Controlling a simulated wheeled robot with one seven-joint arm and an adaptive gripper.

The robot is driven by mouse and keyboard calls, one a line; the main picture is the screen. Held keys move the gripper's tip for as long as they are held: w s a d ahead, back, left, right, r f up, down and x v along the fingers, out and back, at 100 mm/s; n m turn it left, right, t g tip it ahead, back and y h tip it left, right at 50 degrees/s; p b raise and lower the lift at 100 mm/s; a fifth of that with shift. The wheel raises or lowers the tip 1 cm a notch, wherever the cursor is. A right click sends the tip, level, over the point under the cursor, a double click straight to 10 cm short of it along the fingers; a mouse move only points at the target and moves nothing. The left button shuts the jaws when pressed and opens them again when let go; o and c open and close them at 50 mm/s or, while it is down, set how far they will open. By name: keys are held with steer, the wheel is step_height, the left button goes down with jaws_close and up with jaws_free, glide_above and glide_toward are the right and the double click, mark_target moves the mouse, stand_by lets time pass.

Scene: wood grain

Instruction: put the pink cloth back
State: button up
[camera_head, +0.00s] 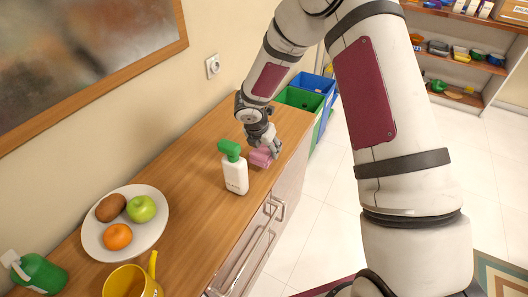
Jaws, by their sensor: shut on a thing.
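The pink cloth (262,157) is a small folded bundle at the right edge of the wooden counter (191,164). My gripper (268,148) reaches down from above and is shut on it. The fingers hide part of the cloth. I cannot tell whether the cloth touches the counter or hangs just above it.
A white bottle with a green top (234,171) stands close to the left of the cloth. A plate (91,237) of fruit, a yellow pitcher (128,283) and a green container (41,274) are nearer. Green (298,99) and blue (316,84) bins stand beyond the counter's far end.

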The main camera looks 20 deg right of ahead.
mark_target(265, 149)
steer(key=shift+w, duration=0.45)
steer(key=b+x, duration=0.2)
steer(key=x, duration=0.1)
steer(key=shift+a+f, duration=0.1)
steer(key=shift+a, duration=0.2)
steer(key=shift+f, duration=0.4)
steer(key=shift+s, duration=0.1)
steer(key=o, duration=1.1)
steer(key=shift+r, duration=0.15)
